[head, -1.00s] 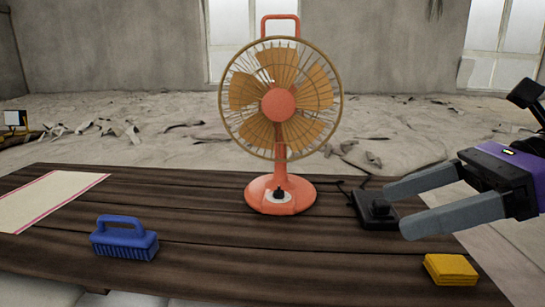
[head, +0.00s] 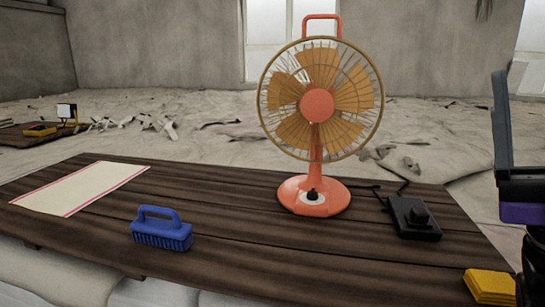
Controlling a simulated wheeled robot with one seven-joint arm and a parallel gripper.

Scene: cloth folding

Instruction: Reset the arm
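My gripper (head: 503,120) is at the right edge of the head view, partly cut off by the frame. One dark grey finger points straight up from a black base with a purple band below it. The other finger is not visible, so the opening cannot be judged. No object shows against the visible finger. The gripper stands beside the right end of the dark wooden table (head: 240,245), to the right of the black device and above the yellow folded cloth (head: 490,286). My arm hides part of that cloth's right side.
An orange fan (head: 318,105) stands upright on the table. A black device (head: 415,218) with a cable sits right of it. A blue brush (head: 162,230) and a pale mat with a red border (head: 85,187) lie to the left. Bare tabletop lies between brush and yellow cloth.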

